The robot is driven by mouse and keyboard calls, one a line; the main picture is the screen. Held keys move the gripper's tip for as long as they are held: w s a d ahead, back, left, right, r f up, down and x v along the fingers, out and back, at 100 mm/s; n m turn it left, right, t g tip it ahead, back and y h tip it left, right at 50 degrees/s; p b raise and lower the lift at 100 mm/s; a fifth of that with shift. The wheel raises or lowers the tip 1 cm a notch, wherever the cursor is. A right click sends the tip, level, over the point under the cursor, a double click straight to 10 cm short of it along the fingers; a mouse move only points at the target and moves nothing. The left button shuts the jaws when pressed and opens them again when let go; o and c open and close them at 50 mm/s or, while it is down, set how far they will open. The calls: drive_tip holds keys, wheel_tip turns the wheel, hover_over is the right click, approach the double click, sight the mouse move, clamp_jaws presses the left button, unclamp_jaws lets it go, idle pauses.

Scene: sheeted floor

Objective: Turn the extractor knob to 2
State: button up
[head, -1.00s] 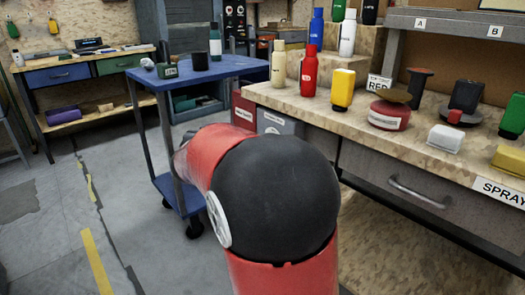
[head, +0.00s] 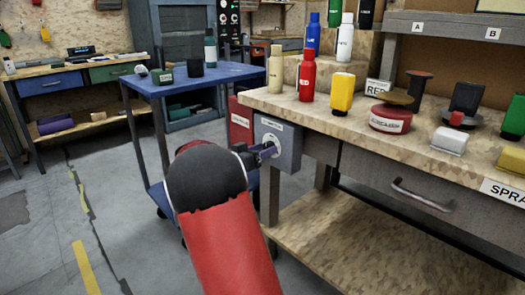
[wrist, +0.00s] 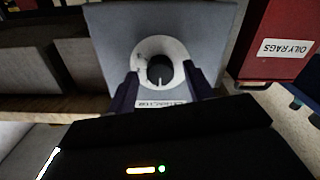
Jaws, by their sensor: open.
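The extractor knob (wrist: 160,70) is a dark round knob on a pale dial ring, on the front of a grey box (wrist: 205,30) fixed to the bench's end. The dial's numbers and the knob's setting are too small to read. In the wrist view my gripper (wrist: 160,85) is open, with one dark finger on each side of the knob and visible gaps between. In the head view my gripper (head: 266,151) is right in front of the grey box (head: 290,146) and hides the knob.
A red bin (head: 241,122) labelled oily rags in the wrist view stands beside the box. The workbench (head: 330,112) carries several bottles and tools. A blue cart (head: 180,82) stands to the left. Floor at the left is open.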

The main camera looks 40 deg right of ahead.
drive_tip(key=shift+d, duration=0.2)
drive_tip(key=shift+c, duration=0.4)
drive_tip(key=c, duration=0.9)
